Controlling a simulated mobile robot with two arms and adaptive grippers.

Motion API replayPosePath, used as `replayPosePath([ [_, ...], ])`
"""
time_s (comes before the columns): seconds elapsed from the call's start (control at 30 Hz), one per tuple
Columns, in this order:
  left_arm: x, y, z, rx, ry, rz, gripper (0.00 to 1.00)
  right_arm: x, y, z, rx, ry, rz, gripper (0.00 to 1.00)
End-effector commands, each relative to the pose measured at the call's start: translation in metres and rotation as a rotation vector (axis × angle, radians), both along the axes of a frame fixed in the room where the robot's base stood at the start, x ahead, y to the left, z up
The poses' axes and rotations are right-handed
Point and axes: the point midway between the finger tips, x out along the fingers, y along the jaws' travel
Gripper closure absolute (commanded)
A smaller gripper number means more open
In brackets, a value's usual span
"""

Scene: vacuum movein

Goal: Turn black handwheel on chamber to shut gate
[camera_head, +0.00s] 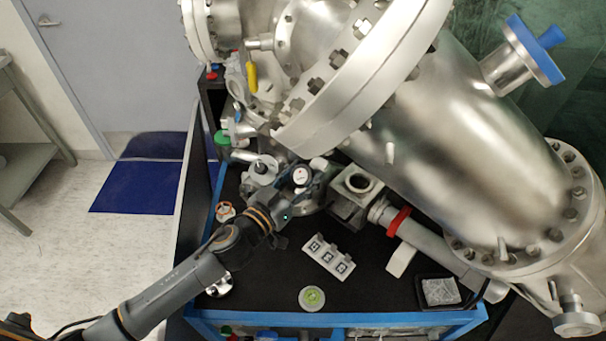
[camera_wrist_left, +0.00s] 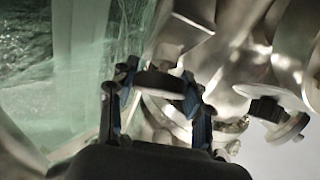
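My left gripper (camera_head: 302,178) reaches in from the lower left to the fittings below the big steel chamber (camera_head: 470,130). In the left wrist view, my left gripper (camera_wrist_left: 160,90) has its two fingers on opposite sides of a dark round handwheel (camera_wrist_left: 160,83). The wheel fills the gap, and both fingertips appear to touch its rim. In the head view the fingers and wheel are small and partly hidden by the gripper, beside a white round face. The gate inside is not visible. My right gripper is not in view.
A second dark knob (camera_wrist_left: 272,110) sits at the right in the wrist view. A labelled grey block (camera_head: 328,257), a round green-topped level (camera_head: 312,298) and a small black tray (camera_head: 440,292) lie on the black bench top. Steel pipes and flanges crowd the gripper.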

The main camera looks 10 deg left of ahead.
Motion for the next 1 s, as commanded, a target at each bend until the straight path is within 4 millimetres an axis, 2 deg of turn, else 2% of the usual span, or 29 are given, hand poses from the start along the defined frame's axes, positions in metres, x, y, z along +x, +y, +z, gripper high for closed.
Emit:
replayPosePath([
  [0.03,0.0,0.0,0.0,0.0,0.0,0.0,0.68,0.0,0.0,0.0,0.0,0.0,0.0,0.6],
  [0.1,0.0,0.0,0.0,0.0,0.0,0.0,0.82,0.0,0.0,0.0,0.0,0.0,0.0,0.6],
  [0.47,0.0,0.001,0.001,0.036,-0.019,-0.04,0.83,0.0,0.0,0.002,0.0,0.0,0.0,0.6],
  [1.0,0.001,0.001,0.004,0.281,-0.158,-0.317,0.82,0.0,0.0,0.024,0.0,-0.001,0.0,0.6],
])
